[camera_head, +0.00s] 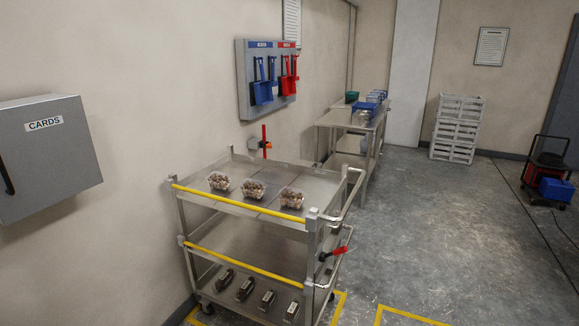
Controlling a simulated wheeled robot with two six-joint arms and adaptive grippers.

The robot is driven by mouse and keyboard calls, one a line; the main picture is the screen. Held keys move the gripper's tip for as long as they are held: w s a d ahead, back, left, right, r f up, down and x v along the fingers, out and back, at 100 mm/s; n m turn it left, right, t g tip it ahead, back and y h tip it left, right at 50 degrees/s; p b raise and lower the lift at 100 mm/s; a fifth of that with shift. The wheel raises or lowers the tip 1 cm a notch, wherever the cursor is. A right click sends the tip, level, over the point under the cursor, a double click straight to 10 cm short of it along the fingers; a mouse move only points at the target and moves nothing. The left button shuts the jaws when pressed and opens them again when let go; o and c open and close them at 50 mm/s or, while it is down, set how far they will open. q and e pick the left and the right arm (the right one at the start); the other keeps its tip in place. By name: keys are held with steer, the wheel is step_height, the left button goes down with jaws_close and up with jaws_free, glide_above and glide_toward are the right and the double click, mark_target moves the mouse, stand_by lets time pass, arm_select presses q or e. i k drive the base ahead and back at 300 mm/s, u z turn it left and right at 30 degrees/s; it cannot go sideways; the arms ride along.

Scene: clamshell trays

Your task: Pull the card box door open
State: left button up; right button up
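The card box (48,155) is a grey metal cabinet on the left wall. Its door carries a white label (43,123) reading CARDS. A dark handle (6,176) sits near the door's left side, at the picture's left edge. The door looks shut, and the inside of the box is hidden. Neither of my grippers shows in the head view, so I cannot see their state or their distance from the box.
A steel trolley (215,194) with yellow bars stands right of the box. It carries three clamshell trays, one of them here (254,189), and several dark items below. A tool board (243,82) hangs above. Open floor (430,235) lies to the right.

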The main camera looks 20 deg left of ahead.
mark_target(48, 157)
steer(key=u, duration=0.8)
steer(key=i, duration=1)
steer(key=u, duration=0.75)
